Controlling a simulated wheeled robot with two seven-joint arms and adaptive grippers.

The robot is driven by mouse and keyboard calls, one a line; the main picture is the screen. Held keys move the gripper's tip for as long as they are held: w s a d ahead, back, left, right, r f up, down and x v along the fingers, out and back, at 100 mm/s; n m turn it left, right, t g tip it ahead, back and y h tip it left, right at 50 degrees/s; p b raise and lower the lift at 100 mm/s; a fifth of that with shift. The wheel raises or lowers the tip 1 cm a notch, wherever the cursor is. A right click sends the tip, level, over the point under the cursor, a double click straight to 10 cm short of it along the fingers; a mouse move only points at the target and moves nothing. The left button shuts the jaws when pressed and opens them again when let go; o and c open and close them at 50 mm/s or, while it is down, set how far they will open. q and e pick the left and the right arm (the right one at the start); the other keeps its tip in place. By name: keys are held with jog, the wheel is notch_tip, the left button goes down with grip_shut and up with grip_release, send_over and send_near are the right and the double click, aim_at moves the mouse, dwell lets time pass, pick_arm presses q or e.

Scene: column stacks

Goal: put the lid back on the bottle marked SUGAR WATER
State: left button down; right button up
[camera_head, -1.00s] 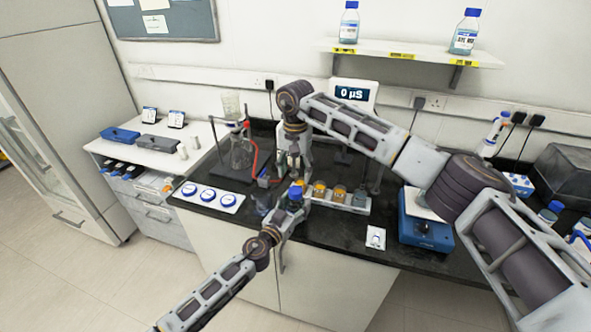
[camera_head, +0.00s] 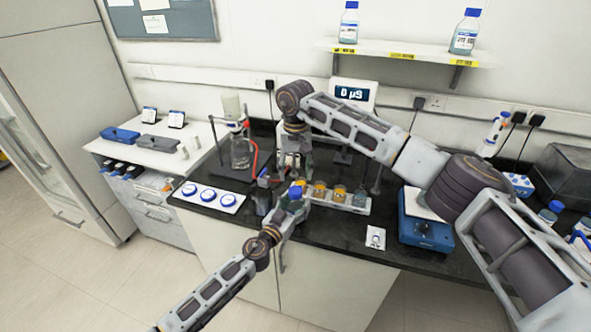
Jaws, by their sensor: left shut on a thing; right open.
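My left gripper (camera_head: 289,213) is shut on a small blue-topped object (camera_head: 295,192) at the bench's front edge. I cannot tell whether this is a lid alone or a capped bottle, as the fingers hide its lower part. My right gripper (camera_head: 292,166) is open and points down just behind it, apart from it. A white rack (camera_head: 343,206) right of the grippers holds small bottles, among them two with orange contents (camera_head: 319,189) (camera_head: 338,194) and a bluish one (camera_head: 360,198). No label reading SUGAR WATER is legible.
A white tray with round blue-rimmed pieces (camera_head: 208,197) lies left. A stand with glassware (camera_head: 241,152) and a red tube is behind it. A blue-based balance-like device (camera_head: 425,232) stands right. Two blue-capped bottles (camera_head: 348,23) (camera_head: 465,34) are on the shelf. The front bench is partly clear.

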aim_at(296, 190)
jog(key=shift+f, duration=0.15)
jog(key=shift+f, duration=3.85)
jog(key=shift+c, duration=0.2)
jog(key=c, duration=1.1)
jog(key=shift+o, duration=0.2)
